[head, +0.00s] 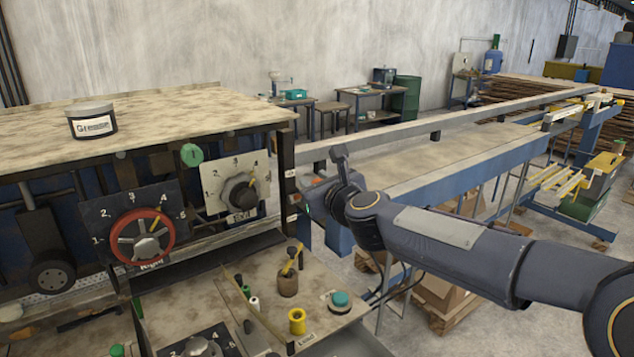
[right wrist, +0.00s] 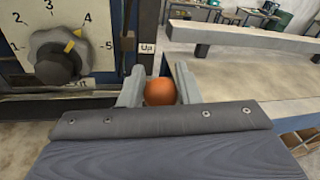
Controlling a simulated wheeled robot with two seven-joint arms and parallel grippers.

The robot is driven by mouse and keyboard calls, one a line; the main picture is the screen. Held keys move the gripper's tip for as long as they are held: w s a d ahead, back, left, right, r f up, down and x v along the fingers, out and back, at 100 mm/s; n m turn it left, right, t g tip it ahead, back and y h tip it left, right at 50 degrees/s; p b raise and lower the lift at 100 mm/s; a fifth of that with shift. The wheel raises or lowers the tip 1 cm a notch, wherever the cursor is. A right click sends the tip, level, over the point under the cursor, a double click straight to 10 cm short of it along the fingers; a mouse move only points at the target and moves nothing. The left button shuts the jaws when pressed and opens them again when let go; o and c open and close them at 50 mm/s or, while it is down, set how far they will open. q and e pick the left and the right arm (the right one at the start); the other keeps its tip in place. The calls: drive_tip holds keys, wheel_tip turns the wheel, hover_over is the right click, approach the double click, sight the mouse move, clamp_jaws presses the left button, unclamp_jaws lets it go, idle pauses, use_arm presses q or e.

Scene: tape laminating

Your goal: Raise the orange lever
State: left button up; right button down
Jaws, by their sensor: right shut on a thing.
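The orange lever's round knob (right wrist: 160,92) shows in the right wrist view between the two grey fingers of my right gripper (right wrist: 160,88). The gripper is shut on the knob, with a finger on each side of it. The lever's shaft is hidden behind the gripper. In the head view my right gripper (head: 318,188) is at the right end of the machine's panel, beside the dial plates, and it covers the lever there. My left gripper is not in view.
A white "Up" label (right wrist: 148,48) is just above the knob. A grey dial (head: 240,192) and a red-ringed dial (head: 142,237) are to the left. A lower console (head: 215,300) carries small knobs and buttons. A long conveyor table (head: 430,165) extends to the right.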

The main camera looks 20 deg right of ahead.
drive_tip(key=shift+d, duration=0.1)
drive_tip(key=c, duration=1.1)
unclamp_jaws()
drive_tip(key=shift+w, duration=0.15)
drive_tip(key=v, duration=0.8)
drive_tip(key=shift+f, duration=0.1)
